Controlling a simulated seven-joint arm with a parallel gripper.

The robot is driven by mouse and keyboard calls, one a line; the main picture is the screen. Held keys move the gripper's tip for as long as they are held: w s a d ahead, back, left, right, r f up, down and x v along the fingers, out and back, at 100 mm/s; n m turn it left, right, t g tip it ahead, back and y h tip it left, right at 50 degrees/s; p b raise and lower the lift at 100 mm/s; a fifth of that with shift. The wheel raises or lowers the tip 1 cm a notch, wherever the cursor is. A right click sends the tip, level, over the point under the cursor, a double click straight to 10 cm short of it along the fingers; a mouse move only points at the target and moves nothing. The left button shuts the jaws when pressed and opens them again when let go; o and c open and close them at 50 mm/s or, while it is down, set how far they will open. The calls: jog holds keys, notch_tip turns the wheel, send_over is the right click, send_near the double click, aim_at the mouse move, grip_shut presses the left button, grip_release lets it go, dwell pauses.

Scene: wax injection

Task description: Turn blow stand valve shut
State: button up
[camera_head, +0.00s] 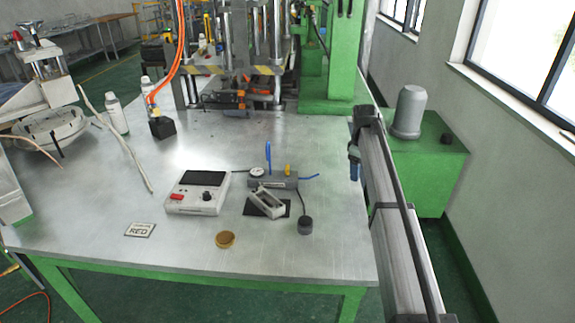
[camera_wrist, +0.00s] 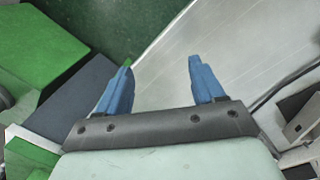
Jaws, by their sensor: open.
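The blow stand (camera_head: 272,181) is a low grey block on the metal table, with a round white gauge (camera_head: 257,171) at its left end. A small yellow part (camera_head: 288,170) stands on its top right and looks like the valve; its exact turn is too small to tell. A blue upright piece (camera_head: 268,156) rises beside it, and a blue tube leaves the right end. My gripper (camera_head: 354,171) hangs at the table's right edge, right of the stand and apart from it. The wrist view shows its blue fingers (camera_wrist: 160,66) wide apart and empty.
A white control box (camera_head: 198,193) stands left of the stand. A grey frame (camera_head: 267,202) on a dark pad, a black cylinder (camera_head: 305,225) and a brown disc (camera_head: 226,239) lie in front. The green press (camera_head: 328,60) stands behind. The table right of the stand is mostly clear.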

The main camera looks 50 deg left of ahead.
jog(key=s+a+r+n, duration=0.5)
jog(key=s+a+r, duration=0.45)
jog(key=a, duration=0.35)
notch_tip(320, 180, up, 3)
jog(key=n, duration=0.2)
send_over(287, 167)
jog(key=shift+g, duration=0.4)
notch_tip(287, 167, down, 12)
jog(key=shift+d+f, duration=0.1)
jog(key=shift+f, duration=0.15)
jog(key=c, duration=1.1)
jog(key=shift+o, duration=0.2)
